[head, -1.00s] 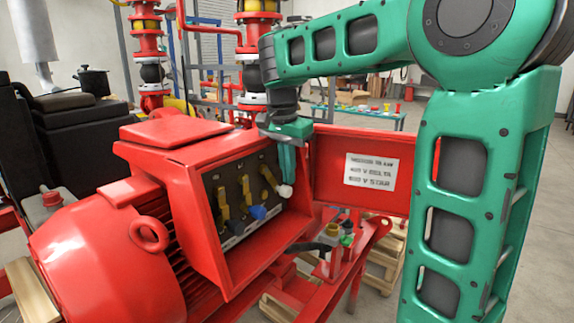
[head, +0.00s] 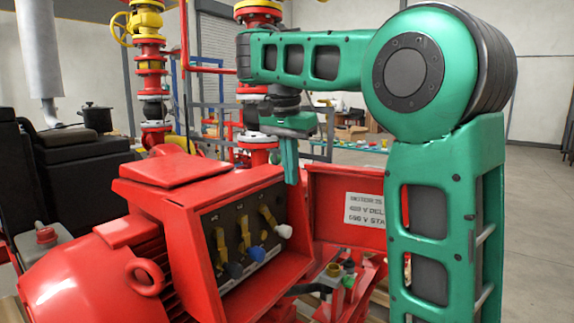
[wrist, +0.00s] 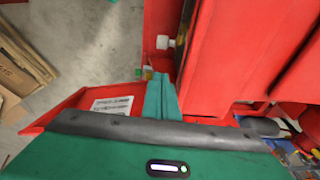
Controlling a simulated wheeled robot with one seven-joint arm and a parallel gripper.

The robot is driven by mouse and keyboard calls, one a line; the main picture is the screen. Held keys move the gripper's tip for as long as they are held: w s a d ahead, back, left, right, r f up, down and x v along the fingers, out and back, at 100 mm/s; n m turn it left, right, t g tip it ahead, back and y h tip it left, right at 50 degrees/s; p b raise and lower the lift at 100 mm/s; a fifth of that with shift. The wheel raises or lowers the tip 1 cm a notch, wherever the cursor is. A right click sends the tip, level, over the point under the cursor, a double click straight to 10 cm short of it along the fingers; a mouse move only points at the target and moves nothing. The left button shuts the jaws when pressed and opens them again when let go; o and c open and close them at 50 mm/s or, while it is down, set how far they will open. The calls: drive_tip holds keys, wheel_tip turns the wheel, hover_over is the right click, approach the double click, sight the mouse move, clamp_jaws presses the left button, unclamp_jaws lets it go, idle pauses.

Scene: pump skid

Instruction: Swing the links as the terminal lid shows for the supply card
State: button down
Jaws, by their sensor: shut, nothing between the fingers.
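The red terminal box (head: 180,225) on the motor stands open. Its dark board carries three brass links: the left one ends in a black knob (head: 233,270), the middle one in a blue knob (head: 256,254), the right one in a white knob (head: 284,231). The right link slants down to the right more than the others. The white knob also shows in the wrist view (wrist: 163,42). My gripper (head: 291,180) is shut and empty, above the white knob. No supply card is visible.
Below the lid is a small group of coloured fittings (head: 340,272) on the red skid. Red and yellow pipework (head: 150,60) stands behind the box. Open floor (head: 540,220) lies to the right.

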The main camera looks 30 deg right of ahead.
drive_tip(key=shift+a+r, duration=0.1)
drive_tip(key=shift+r, duration=0.95)
drive_tip(key=shift+r, duration=0.1)
drive_tip(key=shift+s, duration=0.1)
drive_tip(key=shift+a+f, duration=0.2)
drive_tip(key=shift+f, duration=3)
drive_tip(key=shift+a+f, duration=0.15)
drive_tip(key=shift+f, duration=3.05)
